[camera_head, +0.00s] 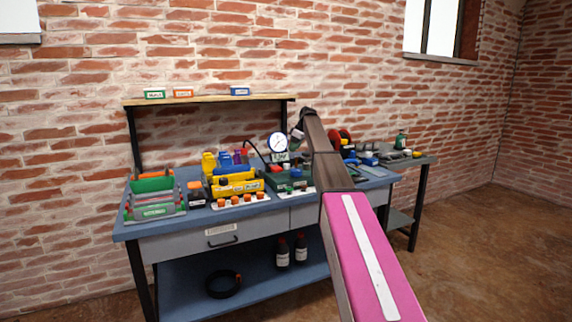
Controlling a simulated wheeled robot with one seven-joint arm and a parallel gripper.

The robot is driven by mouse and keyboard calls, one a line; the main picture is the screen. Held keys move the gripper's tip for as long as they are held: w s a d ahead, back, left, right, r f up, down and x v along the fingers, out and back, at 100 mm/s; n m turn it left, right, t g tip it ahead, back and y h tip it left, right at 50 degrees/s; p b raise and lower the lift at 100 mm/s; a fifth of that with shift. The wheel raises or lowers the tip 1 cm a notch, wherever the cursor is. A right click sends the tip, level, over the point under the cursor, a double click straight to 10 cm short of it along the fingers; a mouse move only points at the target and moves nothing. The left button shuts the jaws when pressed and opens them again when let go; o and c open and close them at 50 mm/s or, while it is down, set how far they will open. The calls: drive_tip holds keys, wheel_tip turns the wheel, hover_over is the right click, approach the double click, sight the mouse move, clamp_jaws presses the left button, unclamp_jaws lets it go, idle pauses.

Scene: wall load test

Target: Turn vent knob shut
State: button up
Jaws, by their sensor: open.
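A round white pressure gauge (278,142) stands upright over a dark green test unit (288,180) at the middle of the bench. Small knobs and fittings sit on and in front of this unit, but they are too small to tell which is the vent knob. My arm reaches in from the lower right and bends down at its far end. My gripper (296,140) hangs above and just right of the gauge, over the unit. It is open and appears empty. My arm hides part of the bench right of the unit.
The blue workbench (150,229) holds a yellow case (236,187), a row of orange knobs (234,200) and green bins (152,184) at left. A wooden shelf (210,100) runs above. A side table (425,160) stands at right. Bottles (283,252) stand below.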

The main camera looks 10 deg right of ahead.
sight(287, 164)
drive_tip(key=x, duration=1)
drive_tip(key=shift+a, duration=0.1)
drive_tip(key=c, duration=0.6)
